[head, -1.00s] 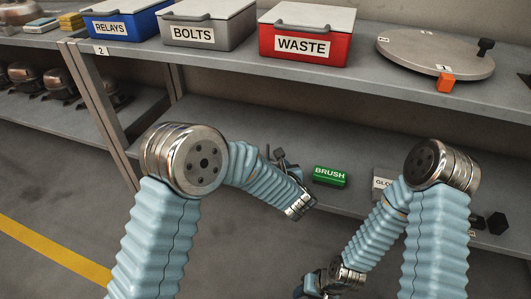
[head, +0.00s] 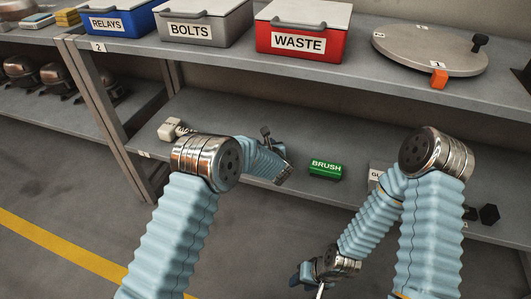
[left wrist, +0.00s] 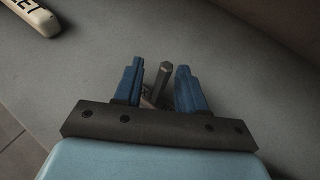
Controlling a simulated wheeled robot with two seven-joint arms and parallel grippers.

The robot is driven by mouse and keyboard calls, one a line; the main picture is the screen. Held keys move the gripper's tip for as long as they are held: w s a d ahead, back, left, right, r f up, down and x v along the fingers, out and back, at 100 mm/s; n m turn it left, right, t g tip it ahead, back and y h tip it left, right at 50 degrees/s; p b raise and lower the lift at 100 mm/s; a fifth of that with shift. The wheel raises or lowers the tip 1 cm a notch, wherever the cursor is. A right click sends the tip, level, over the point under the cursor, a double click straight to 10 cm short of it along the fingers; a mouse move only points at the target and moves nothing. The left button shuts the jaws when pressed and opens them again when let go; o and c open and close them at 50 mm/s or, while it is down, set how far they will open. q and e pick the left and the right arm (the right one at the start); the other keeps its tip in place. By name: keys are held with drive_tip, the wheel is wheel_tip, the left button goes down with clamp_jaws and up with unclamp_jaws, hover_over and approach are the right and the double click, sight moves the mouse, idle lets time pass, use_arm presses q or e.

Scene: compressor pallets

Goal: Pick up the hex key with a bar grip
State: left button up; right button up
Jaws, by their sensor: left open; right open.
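In the left wrist view, the hex key (left wrist: 163,78) shows as a dark grey bar with a six-sided end, between the two blue fingers of my left gripper (left wrist: 160,68). The fingers stand open with a gap on either side of the bar. Its lower part is hidden between the fingers and the palm. In the head view a dark upright piece, apparently the hex key (head: 265,131), rises beside my left gripper (head: 279,148), whose fingers are mostly hidden behind the arm. My right gripper (head: 306,275) is open, low and in front of the lower shelf, away from the hex key.
The lower shelf holds a green BRUSH block (head: 325,170), a partly covered labelled grey box (head: 377,171), a dark hexagonal piece (head: 489,214) and a pale labelled object (head: 172,130). The upper shelf (head: 340,78) overhangs, with bins and a round turntable (head: 432,50).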

use_arm(q)
clamp_jaws()
drive_tip(key=shift+r, duration=0.1)
idle(0.3)
